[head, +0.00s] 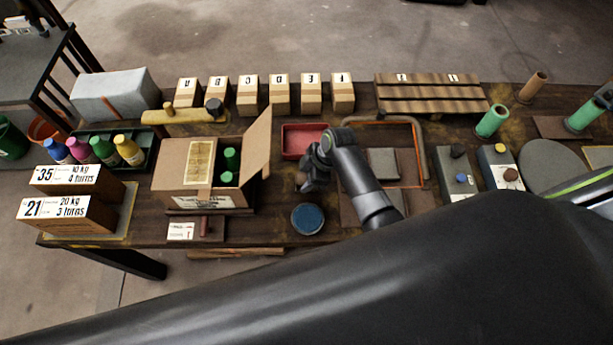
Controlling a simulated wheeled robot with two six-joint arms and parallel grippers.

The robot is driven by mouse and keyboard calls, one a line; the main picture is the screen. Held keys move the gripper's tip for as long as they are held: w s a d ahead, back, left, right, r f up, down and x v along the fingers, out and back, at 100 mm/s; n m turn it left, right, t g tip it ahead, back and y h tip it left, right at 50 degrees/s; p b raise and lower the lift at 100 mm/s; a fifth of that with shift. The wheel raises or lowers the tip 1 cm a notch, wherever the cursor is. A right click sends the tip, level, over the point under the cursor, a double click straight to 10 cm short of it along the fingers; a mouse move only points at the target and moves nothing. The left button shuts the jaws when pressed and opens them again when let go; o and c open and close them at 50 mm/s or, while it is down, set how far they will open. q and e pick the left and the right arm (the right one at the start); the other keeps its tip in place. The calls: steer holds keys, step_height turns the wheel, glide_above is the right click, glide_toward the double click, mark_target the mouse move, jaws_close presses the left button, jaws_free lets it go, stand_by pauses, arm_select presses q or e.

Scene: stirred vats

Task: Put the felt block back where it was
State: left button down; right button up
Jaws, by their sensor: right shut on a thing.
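My right gripper (312,178) is over the middle of the workbench, between the open cardboard box and the dark mats, just below the red tray. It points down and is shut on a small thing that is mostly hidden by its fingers. I cannot make out whether this is the felt block. A flat grey square piece (382,163) lies to the right of my right forearm; I cannot tell its material. My left gripper is not in view.
The open cardboard box (173,183) holds green bottles. The red tray (300,141) and round blue disc (307,218) are close to the gripper. Lettered boxes (279,97) line the back. Grey control boxes (458,178) stand at right. Little bench is bare.

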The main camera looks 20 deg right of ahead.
steer(key=shift+f, duration=0.2)
steer(key=o, duration=0.9)
steer(key=shift+r, duration=0.3)
steer(key=shift+d+r, duration=0.1)
steer(key=shift+r, duration=0.25)
steer(key=v, duration=1.1)
steer(key=shift+d+r, duration=0.15)
steer(key=shift+r, duration=0.05)
